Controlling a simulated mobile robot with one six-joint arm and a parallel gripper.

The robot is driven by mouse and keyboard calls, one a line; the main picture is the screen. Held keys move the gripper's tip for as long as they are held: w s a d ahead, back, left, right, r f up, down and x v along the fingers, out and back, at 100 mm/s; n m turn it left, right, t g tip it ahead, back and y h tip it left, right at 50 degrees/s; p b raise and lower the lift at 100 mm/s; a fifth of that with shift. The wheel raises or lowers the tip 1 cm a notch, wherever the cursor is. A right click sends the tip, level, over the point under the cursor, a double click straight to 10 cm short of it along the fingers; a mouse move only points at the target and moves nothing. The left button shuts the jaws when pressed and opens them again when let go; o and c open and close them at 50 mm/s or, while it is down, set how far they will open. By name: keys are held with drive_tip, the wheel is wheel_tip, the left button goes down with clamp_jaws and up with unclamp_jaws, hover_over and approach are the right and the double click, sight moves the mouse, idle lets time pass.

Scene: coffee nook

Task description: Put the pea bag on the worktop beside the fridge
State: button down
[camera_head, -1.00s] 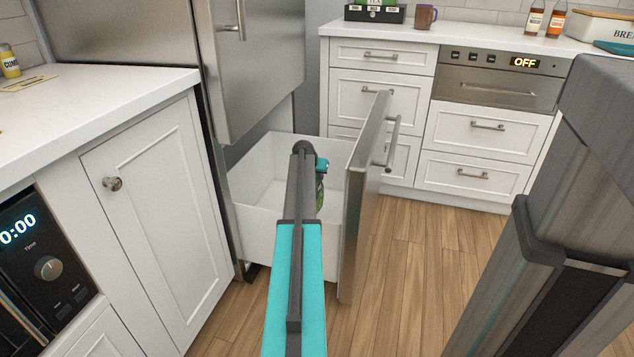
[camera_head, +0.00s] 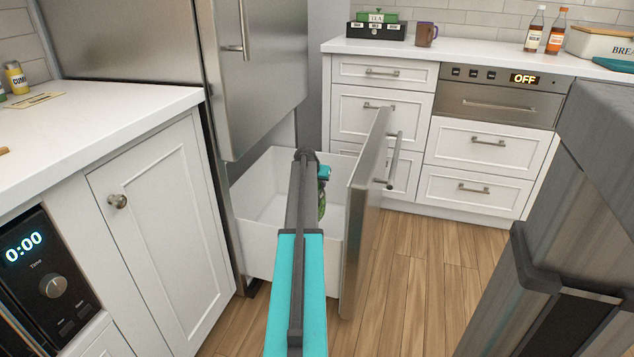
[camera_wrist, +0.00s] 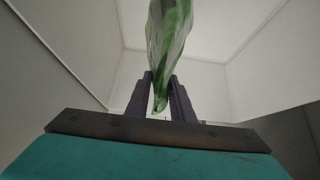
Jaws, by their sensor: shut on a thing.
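The pea bag (camera_wrist: 170,45) is green and partly see-through; in the wrist view it hangs between the two dark fingers of my gripper (camera_wrist: 162,92), which is shut on it. In the head view a small green part of the bag (camera_head: 321,200) shows beside my arm, over the open freezer drawer (camera_head: 262,200); the rest is hidden by the arm. The drawer is white inside and pulled out below the steel fridge (camera_head: 175,50). The worktop (camera_head: 90,115) beside the fridge is white and lies to its left.
A spice jar (camera_head: 16,79) and a flat card (camera_head: 32,100) are at the worktop's back; its front right part is clear. The steel drawer front (camera_head: 362,220) stands right of my arm.

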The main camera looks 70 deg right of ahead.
drive_tip(key=shift+r, duration=0.15)
drive_tip(key=s+a+r+p, duration=0.3)
drive_tip(key=a+r+p, duration=0.7)
drive_tip(key=r, duration=1.2)
drive_tip(key=s+a+r+m+p, duration=0.1)
drive_tip(key=s+a+r+p, duration=0.2)
drive_tip(key=a+r+p, duration=0.7)
drive_tip(key=s+a+r+g+p, duration=0.1)
drive_tip(key=s+a+r+p, duration=0.2)
drive_tip(key=a+r+p, duration=0.7)
wheel_tip(320, 180, up, 26)
drive_tip(key=p, duration=1.3)
drive_tip(key=shift+s+f+m+p, duration=0.15)
drive_tip(key=shift+s+m+p, duration=0.05)
drive_tip(key=shift+m+p, duration=0.2)
drive_tip(key=shift+a, duration=0.1)
